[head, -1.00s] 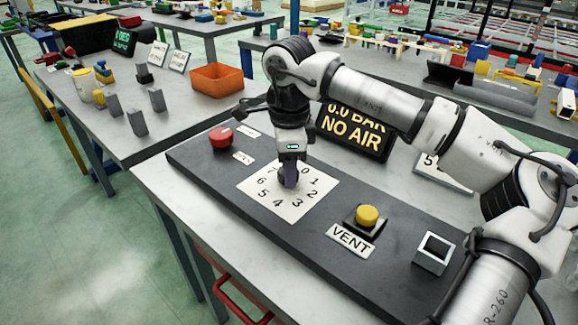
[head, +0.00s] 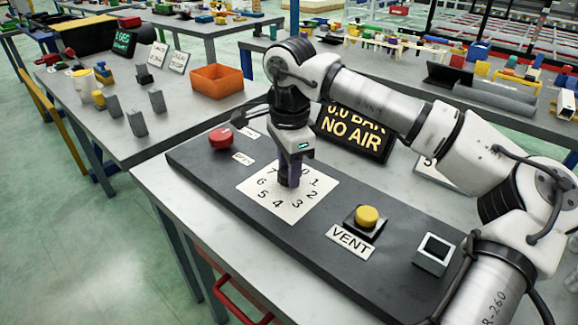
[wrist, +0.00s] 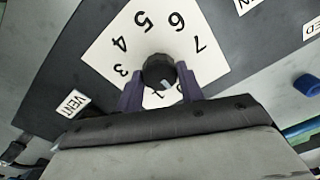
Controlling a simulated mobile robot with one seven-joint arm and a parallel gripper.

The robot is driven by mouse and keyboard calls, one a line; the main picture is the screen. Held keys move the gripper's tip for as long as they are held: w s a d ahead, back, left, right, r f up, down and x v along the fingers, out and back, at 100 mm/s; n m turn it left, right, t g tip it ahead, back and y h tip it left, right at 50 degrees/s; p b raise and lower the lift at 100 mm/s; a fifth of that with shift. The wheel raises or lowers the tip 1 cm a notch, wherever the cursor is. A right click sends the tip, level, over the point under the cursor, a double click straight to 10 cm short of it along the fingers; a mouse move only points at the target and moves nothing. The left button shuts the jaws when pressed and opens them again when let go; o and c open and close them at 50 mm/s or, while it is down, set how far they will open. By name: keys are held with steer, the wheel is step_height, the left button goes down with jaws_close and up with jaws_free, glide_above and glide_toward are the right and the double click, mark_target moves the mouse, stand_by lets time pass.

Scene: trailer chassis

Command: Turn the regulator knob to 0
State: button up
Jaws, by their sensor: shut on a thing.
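The regulator knob (wrist: 158,70) is a dark round knob at the middle of a white dial plate (wrist: 105,60) numbered 0 to 7. In the wrist view my gripper (wrist: 160,76) has its two purple fingers on either side of the knob, shut on it. A light mark on the knob faces the lower edge of the picture, toward the partly hidden low numbers; its exact reading is unclear. In the head view my gripper (head: 289,182) points down over the dial plate (head: 264,200) and hides most of the knob.
A display (head: 355,131) behind the panel reads "NO AIR", with its top line partly covered by my arm. A yellow button (head: 367,215) stands by the VENT label (head: 350,241). A red knob (head: 221,138) is at the panel's left end, and a square socket (head: 434,253) at its right.

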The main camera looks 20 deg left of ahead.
steer(key=o, duration=1)
step_height(320, 180, up, 14)
steer(key=shift+s+d+f, duration=0.1)
steer(key=shift+s, duration=0.05)
